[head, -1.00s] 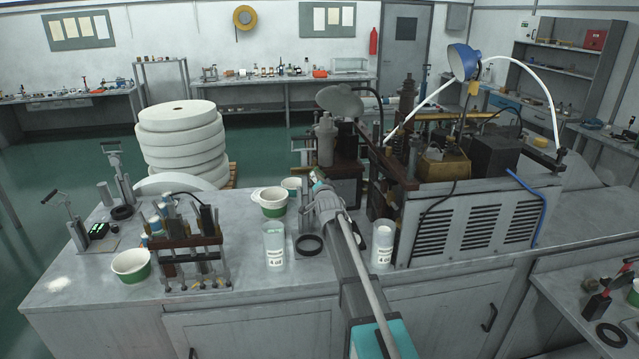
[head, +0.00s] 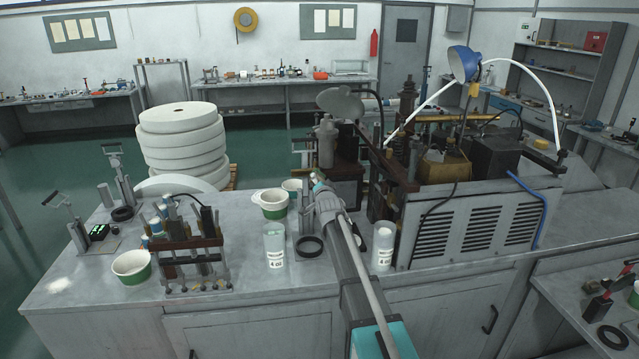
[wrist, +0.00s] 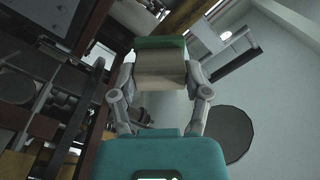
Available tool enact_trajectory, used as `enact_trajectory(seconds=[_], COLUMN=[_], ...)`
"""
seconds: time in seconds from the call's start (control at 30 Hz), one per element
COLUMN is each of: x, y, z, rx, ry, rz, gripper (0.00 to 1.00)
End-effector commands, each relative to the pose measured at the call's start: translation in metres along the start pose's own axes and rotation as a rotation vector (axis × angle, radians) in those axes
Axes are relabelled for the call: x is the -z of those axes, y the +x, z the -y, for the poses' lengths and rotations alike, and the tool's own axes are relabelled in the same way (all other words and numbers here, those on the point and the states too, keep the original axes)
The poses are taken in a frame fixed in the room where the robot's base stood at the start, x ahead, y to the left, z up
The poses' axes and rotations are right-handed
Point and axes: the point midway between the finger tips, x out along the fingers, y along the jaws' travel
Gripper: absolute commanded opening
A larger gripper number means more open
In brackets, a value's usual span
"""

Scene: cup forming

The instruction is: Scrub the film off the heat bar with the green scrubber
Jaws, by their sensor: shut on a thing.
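My gripper (wrist: 161,78) is shut on a block with a tan body and a green face, which appears to be the green scrubber (wrist: 160,65). The block sits between both fingers, with its green side at the far end. In the head view my gripper (head: 317,184) is above the bench, just left of the machine; the scrubber is too small to make out there. I cannot pick out the heat bar or its film with certainty in either view.
The machine (head: 473,228) with a vented grey housing stands to the right. Paper cups (head: 270,202), a clear cylinder (head: 274,246) and a black ring (head: 310,246) are near my arm. A small rack (head: 190,255) stands left.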

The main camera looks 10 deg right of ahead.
Motion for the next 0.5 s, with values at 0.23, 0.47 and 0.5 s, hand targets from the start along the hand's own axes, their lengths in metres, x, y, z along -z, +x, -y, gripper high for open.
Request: enact_trajectory(seconds=[0.23,0.47,0.5], x=[0.0000,0.0000,0.0000], y=[0.0040,0.0072,0.0078], z=[0.0000,0.0000,0.0000], rx=[0.000,0.000,0.000], ry=[0.000,0.000,0.000], rz=[0.000,0.000,0.000], gripper=[0.23,0.23,0.23])
